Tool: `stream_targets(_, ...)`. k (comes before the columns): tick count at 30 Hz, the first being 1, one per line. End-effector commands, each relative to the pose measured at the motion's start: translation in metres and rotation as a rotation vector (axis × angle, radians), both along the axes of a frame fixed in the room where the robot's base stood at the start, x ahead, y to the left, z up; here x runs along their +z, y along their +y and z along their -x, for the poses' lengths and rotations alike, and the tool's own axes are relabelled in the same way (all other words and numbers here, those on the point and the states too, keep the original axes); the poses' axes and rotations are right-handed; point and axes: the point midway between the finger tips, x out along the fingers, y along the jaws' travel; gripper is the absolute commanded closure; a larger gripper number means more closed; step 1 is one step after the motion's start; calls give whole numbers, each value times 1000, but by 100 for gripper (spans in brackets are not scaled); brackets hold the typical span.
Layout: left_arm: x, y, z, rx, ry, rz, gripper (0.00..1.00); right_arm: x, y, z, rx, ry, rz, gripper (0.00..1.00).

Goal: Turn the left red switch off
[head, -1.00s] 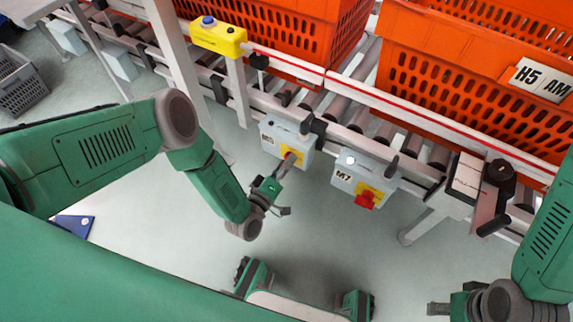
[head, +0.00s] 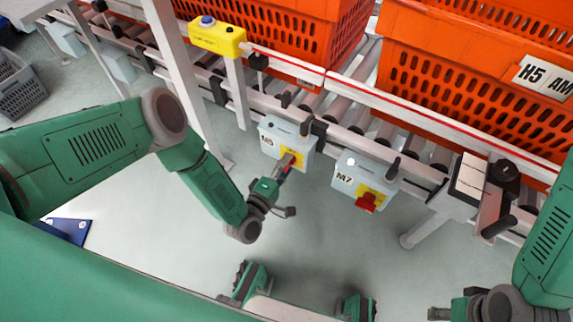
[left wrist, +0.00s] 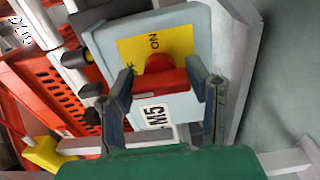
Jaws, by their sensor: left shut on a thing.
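The left red switch (left wrist: 168,78) sits on a yellow plate (left wrist: 140,52) on the grey M5 box (left wrist: 178,107). In the left wrist view its red handle lies across, between my left gripper's two fingers (left wrist: 160,88), which are shut on its ends. "ON" shows above the knob and part of "OFF" at the left. In the head view my left gripper (head: 285,165) reaches the front of the M5 box (head: 270,135) and hides most of the switch. My right gripper (head: 440,312) is partly seen at the lower right, away from the boxes; its opening is unclear.
A second grey box, M7 (head: 345,165), with its own red switch (head: 366,202), hangs to the right. Both boxes are on the roller conveyor's frame (head: 400,150), below orange totes (head: 440,90). A yellow button box (head: 217,38) stands upper left.

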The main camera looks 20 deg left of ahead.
Motion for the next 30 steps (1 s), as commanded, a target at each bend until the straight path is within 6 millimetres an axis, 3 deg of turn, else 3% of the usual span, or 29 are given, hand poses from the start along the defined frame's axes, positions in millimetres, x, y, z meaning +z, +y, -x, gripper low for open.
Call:
stream_targets(8,-5,4,3,6,12,-5,85,0,0,0,0,0,0,60)
stream_targets(9,-5,4,3,6,12,-5,49,0,0,0,0,0,0,60)
stream_targets(10,-5,4,3,6,12,-5,38,0,0,0,0,0,0,60)
stream_targets(11,-5,4,3,6,12,-5,34,0,0,0,0,0,0,60)
stream_targets(23,-2,3,8,2,5,-2,34,0,0,1,0,-2,0,60)
stream_targets(30,-3,14,51,3,9,-2,34,0,0,1,0,-2,0,60)
